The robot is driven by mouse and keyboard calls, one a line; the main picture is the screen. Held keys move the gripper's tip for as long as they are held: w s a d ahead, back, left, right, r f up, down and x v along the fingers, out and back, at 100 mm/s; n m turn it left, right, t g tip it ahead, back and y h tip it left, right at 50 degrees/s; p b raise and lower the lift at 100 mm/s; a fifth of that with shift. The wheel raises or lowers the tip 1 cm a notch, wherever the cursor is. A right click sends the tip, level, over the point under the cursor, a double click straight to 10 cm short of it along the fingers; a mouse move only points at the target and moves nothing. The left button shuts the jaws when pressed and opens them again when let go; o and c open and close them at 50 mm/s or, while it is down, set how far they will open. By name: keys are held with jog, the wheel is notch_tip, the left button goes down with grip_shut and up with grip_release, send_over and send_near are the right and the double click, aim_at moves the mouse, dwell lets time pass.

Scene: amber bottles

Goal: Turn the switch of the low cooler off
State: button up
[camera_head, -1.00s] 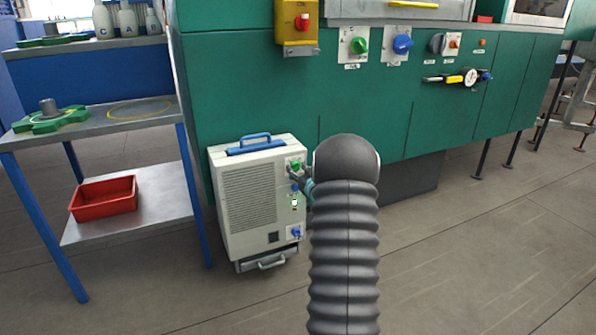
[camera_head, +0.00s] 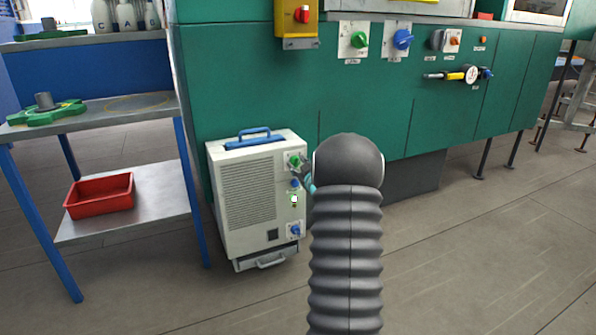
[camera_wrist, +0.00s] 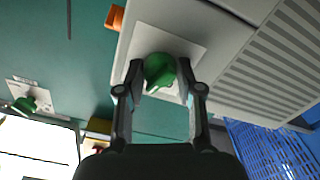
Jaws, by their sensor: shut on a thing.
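The low cooler (camera_head: 250,205) is a white box with a grille and a blue top handle, standing on the floor against the green machine. Its green switch knob (camera_head: 297,160) is at the upper right of its front. In the wrist view the green knob (camera_wrist: 159,70) sits on a pale square plate (camera_wrist: 190,50), its narrow end toward the lower left. My gripper (camera_wrist: 161,76) has a finger on each side of the knob and is shut on it. In the head view my arm hides most of my gripper (camera_head: 306,168).
The green machine (camera_head: 250,90) rises behind. A table with a red bin (camera_head: 100,195) stands left. Floor is clear at the right.

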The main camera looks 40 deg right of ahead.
jog(key=n, duration=0.6)
jog(key=shift+n, duration=0.3)
jog(key=n, duration=0.6)
jog(key=shift+r+n, duration=0.1)
jog(key=shift+n, duration=0.2)
jog(key=o, duration=1.2)
jog(key=shift+c, duration=0.2)
jog(key=shift+s, duration=0.55)
jog(key=v, duration=1)
jog(key=shift+s+a, duration=0.25)
jog(key=shift+s, duration=0.1)
